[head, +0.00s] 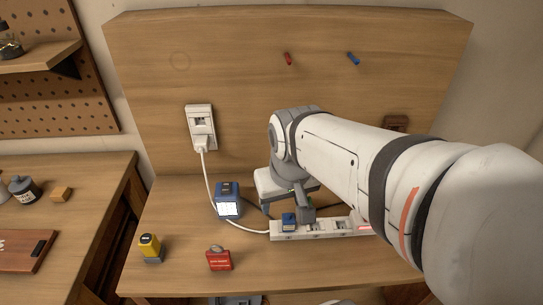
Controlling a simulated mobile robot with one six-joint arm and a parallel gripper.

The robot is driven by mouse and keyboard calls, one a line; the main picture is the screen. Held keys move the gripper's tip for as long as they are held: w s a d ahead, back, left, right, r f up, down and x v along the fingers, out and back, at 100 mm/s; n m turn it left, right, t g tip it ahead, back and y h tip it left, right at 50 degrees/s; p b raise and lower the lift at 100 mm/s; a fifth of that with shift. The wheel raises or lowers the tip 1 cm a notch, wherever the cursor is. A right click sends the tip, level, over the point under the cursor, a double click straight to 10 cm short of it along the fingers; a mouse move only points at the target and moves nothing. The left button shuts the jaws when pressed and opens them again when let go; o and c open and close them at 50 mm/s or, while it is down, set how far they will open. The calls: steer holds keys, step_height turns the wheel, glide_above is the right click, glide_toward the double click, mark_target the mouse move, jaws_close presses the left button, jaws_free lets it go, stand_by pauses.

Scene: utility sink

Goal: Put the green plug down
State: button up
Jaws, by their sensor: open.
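No green plug can be clearly made out in the head view. Only a small greenish patch shows at my gripper's wrist, and I cannot tell what it is. My gripper (303,212) is open and points down over the left half of the white power strip (260,235), close to a blue plug (289,221) that sits at the strip's left end. My arm hides part of the tabletop behind the strip and whatever may be between the fingers.
A white cord runs from the wall outlet (201,122) to the strip. A blue box (228,199), a red object (219,258) and a yellow-and-grey object (150,247) stand on the wooden tabletop (185,225). The front of the tabletop right of the red object is clear.

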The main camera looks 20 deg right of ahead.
steer(key=w+d+f+m+g+b, duration=0.2)
steer(key=w+d+f, duration=0.3)
steer(key=w+d, duration=0.1)
glide_above(307, 201)
steer(key=shift+m+g, duration=0.4)
steer(key=f, duration=0.6)
steer(key=shift+s+a, duration=0.2)
steer(key=shift+a, duration=0.05)
steer(key=shift+w+d+f+b, duration=0.15)
steer(key=shift+d+f+b, duration=0.1)
steer(key=shift+f+b, duration=0.1)
steer(key=f, duration=0.7)
steer(key=shift+w+a+f+p, duration=0.1)
steer(key=shift+w+f+p, duration=0.1)
steer(key=shift+f+p, duration=0.15)
steer(key=shift+c, duration=0.2)
steer(key=c, duration=1.1)
steer(key=shift+r, duration=0.15)
